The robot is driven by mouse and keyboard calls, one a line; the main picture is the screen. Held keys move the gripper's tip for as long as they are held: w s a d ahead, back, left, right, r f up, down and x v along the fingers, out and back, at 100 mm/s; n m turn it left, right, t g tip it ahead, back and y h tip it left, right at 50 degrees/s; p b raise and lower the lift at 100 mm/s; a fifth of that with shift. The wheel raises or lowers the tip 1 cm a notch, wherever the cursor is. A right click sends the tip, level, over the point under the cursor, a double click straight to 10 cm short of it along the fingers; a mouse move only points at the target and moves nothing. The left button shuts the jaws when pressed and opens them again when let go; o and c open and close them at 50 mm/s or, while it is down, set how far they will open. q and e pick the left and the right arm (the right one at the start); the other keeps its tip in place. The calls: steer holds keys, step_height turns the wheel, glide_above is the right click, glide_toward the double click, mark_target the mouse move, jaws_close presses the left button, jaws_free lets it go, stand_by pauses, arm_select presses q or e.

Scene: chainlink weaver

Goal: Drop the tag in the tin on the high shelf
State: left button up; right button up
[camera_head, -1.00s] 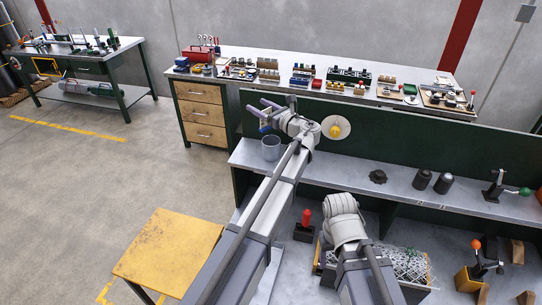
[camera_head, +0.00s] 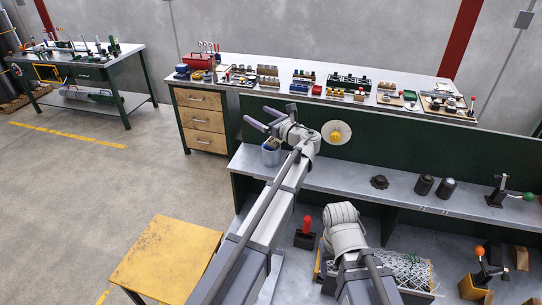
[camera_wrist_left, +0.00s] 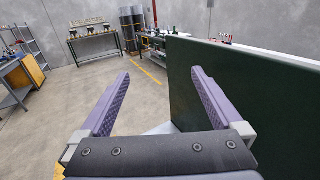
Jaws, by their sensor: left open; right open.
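The grey tin (camera_head: 271,158) stands at the left end of the high shelf (camera_head: 330,172), against the green back panel. A small tan and dark piece, seemingly the tag (camera_head: 271,144), shows at the tin's mouth; its lower part is hidden. My left gripper (camera_head: 254,113) is above the tin, its purple fingers apart and pointing up and left. The left wrist view also shows the left gripper (camera_wrist_left: 161,74) open, with nothing between its fingers. My right arm's wrist is low at centre in the head view; its fingers are hidden.
The green panel (camera_wrist_left: 220,95) rises close right of the left gripper. A yellow disc (camera_head: 336,132) sits on the panel. A dark knob (camera_head: 379,182) and two dark cylinders (camera_head: 424,185) stand further right on the shelf. Wire mesh (camera_head: 405,270) lies below. Floor at left is open.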

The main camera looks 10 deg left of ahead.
arm_select(q)
steer(key=v, duration=0.7)
steer(key=shift+s+d, duration=0.25)
steer(key=shift+d, duration=0.05)
steer(key=shift+s+f, duration=0.1)
arm_select(e)
steer(key=shift+s, duration=0.1)
